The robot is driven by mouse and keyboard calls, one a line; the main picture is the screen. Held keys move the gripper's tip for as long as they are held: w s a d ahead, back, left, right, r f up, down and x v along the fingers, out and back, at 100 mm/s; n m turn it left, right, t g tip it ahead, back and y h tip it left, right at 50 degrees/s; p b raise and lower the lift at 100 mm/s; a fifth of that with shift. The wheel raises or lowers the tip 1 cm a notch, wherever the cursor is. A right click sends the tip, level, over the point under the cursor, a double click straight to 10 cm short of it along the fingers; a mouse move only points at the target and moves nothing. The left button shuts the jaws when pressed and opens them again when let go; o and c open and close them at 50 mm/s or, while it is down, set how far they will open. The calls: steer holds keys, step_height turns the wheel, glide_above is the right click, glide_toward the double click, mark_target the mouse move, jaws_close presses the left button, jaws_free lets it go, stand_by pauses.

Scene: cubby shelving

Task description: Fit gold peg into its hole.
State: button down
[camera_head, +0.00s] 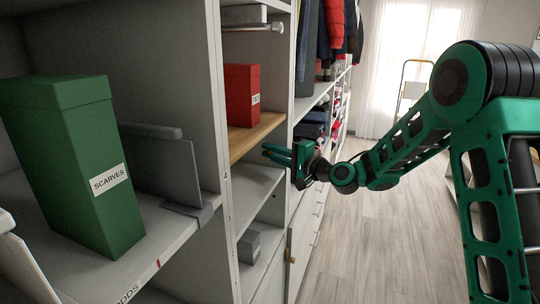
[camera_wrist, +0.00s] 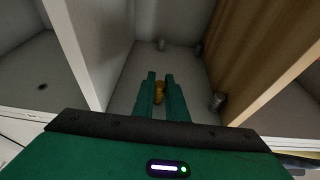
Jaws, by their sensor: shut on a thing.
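My gripper (camera_head: 278,154) reaches from the right into the cubby just under the wooden shelf board. In the wrist view its two green fingers (camera_wrist: 160,80) are shut on the gold peg (camera_wrist: 158,88), which shows as a small yellow piece between them. The far end of the peg and what it faces are not clear. The gold peg cannot be made out in the head view. A small dark spot (camera_wrist: 42,87) on the pale surface at left in the wrist view may be a hole. The peg's own hole cannot be made out.
Three grey pegs (camera_wrist: 217,100) stand out inside the cubby, near the wooden board (camera_wrist: 245,45). In the head view, a red box (camera_head: 241,95) stands on that board. A green SCARVES box (camera_head: 75,150) is at left. A small grey box (camera_head: 249,246) sits below.

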steer(key=shift+w+d, duration=0.15)
steer(key=shift+w, duration=0.2)
steer(key=c, duration=1.7)
jaws_free()
steer(key=v, duration=1)
steer(key=shift+s+d, duration=0.2)
steer(key=shift+d, duration=0.05)
